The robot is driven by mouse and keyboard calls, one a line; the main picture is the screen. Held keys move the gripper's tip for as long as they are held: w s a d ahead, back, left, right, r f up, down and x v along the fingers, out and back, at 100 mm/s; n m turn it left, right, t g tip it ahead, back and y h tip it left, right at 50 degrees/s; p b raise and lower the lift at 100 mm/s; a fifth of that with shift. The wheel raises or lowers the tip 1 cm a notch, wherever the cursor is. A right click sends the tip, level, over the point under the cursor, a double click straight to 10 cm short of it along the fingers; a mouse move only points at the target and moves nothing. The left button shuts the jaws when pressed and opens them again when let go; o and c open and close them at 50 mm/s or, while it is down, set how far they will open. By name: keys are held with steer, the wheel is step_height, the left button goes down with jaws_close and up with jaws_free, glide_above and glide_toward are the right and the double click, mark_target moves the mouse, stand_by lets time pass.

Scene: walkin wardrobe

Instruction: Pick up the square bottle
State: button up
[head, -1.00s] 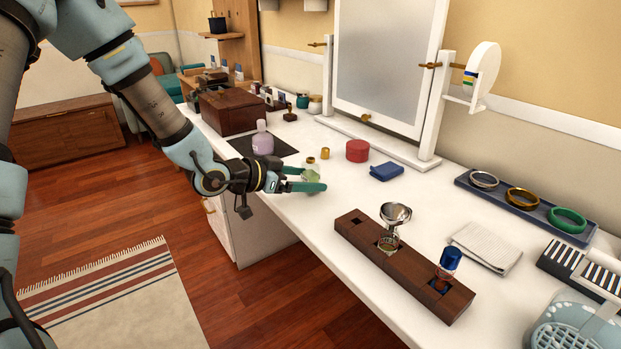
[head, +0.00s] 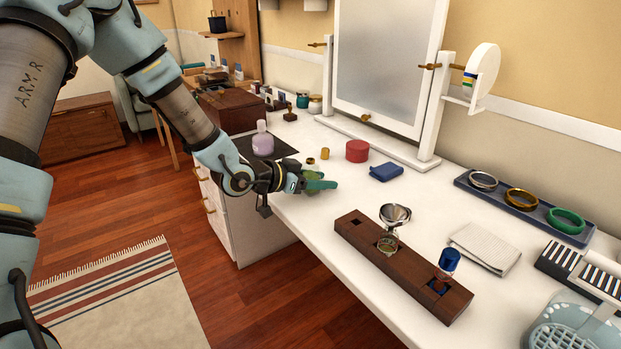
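A small clear bottle with pale green contents (head: 312,189) is on the white tabletop at its front edge, mostly hidden by my gripper. I take it to be the square bottle, though its shape is hard to make out. My gripper (head: 321,182) reaches in from the left, low over the table, with its teal fingers level and right at the bottle. The fingers overlap in this view, so I cannot tell whether they grip it or only stand around it.
A gold cap (head: 325,153), a red round box (head: 357,151) and a blue folded item (head: 386,172) lie behind. A lilac bottle (head: 263,140) stands on a dark mat (head: 285,148). A wooden rack (head: 405,268) with a funnel (head: 395,215) and blue-capped bottle (head: 448,262) is to the right.

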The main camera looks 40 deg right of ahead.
jaws_close()
stand_by(0.3)
